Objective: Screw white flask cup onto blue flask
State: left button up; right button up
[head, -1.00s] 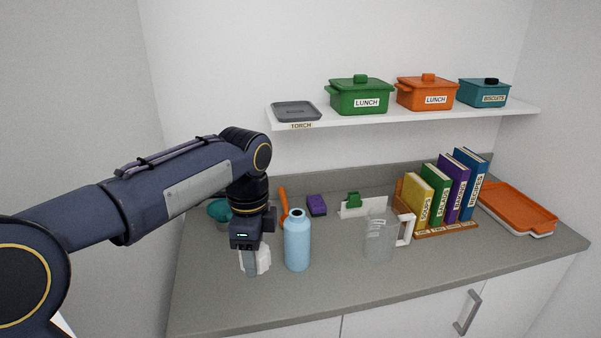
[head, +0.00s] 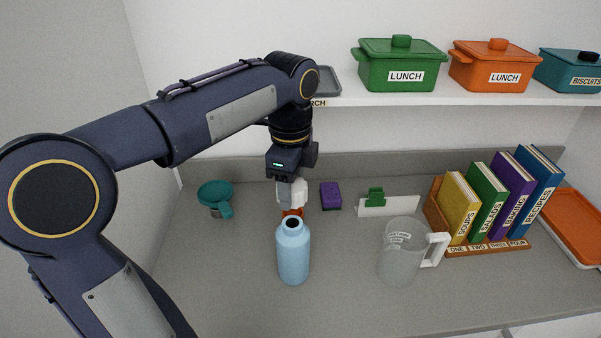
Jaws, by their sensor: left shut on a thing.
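The blue flask (head: 293,256) stands upright on the counter, its dark open mouth facing up. My left gripper (head: 291,198) points down, just above and apparently behind the flask's mouth in the head view. It is shut on a white thing, which looks like the white flask cup (head: 299,192); the fingers partly hide it. The cup appears apart from the flask, though the depth between them is hard to tell. My right gripper is not in view.
An orange thing (head: 292,212) shows low behind the flask's mouth. A clear jug (head: 401,265) stands to the right, with a book rack (head: 490,248) beyond it. A purple block (head: 331,196), green clip holder (head: 375,198) and teal funnel-like cup (head: 214,196) stand behind. A shelf (head: 400,99) overhangs.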

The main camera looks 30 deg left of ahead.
aim_at(292, 217)
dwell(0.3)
pick_arm(q)
jog(key=shift+p, duration=0.3)
jog(key=shift+f+b, duration=2.1)
jog(key=shift+f, duration=0.85)
jog(key=shift+f+b, duration=0.9)
jog(key=shift+f, duration=0.45)
jog(key=o, duration=0.9)
jog(key=shift+c, duration=0.2)
notch_tip(292, 217, up, 8)
jog(key=shift+f+p, duration=0.1)
jog(key=shift+p, duration=0.2)
jog(key=shift+s, duration=0.15)
